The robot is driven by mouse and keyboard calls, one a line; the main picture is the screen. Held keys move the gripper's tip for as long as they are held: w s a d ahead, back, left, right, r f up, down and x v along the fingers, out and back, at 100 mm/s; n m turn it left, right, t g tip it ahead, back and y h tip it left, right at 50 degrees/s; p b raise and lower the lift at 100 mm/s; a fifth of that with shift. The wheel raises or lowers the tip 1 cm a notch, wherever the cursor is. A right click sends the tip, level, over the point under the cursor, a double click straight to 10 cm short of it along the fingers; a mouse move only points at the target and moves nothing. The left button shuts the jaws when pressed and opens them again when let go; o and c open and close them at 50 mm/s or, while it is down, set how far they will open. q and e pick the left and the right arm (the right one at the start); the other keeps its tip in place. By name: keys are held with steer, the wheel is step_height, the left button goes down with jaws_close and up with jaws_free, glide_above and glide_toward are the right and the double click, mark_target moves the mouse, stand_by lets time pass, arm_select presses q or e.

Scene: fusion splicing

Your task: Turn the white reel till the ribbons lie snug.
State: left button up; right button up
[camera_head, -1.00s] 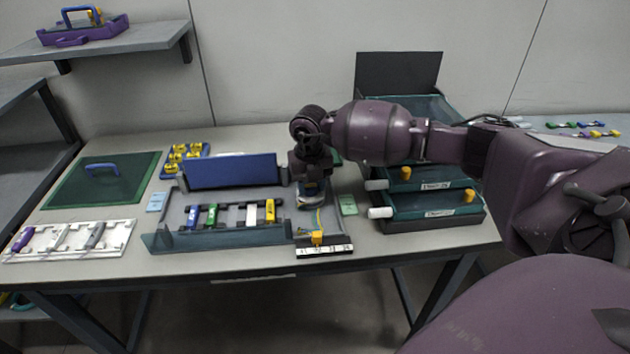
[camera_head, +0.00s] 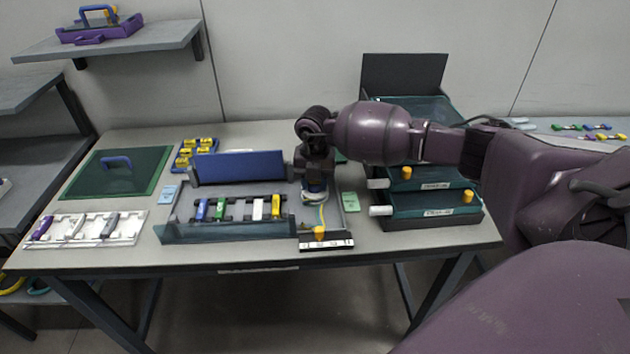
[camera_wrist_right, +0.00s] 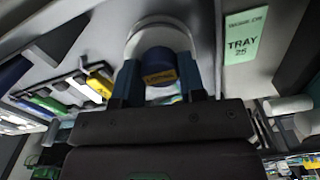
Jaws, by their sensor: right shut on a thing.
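The white reel (camera_wrist_right: 142,38) shows in the right wrist view as a pale disc with a dark blue knob (camera_wrist_right: 160,66) carrying an orange label. My right gripper (camera_wrist_right: 160,82) has one finger on each side of the knob and is shut on it. In the head view my right gripper (camera_head: 315,190) points down at the right end of the open tray (camera_head: 175,232), covering most of the reel. A thin yellow ribbon (camera_head: 322,214) runs from under the gripper toward the tray's front edge. How snug the ribbons lie cannot be told. My left gripper is not in view.
Blue, green, white and yellow pieces (camera_head: 258,209) stand in a row left of the reel. A raised blue panel (camera_head: 240,166) is behind them. Teal boxes with white knobs (camera_head: 435,204) stand close on the right. A green card (camera_head: 350,202) lies beside the tray.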

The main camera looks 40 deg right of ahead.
mark_target(315, 182)
steer(key=o, duration=0.9)
steer(key=shift+r, duration=0.15)
step_height(315, 182, up, 10)
steer(key=shift+r+p, duration=0.25)
steer(key=shift+p, duration=0.45)
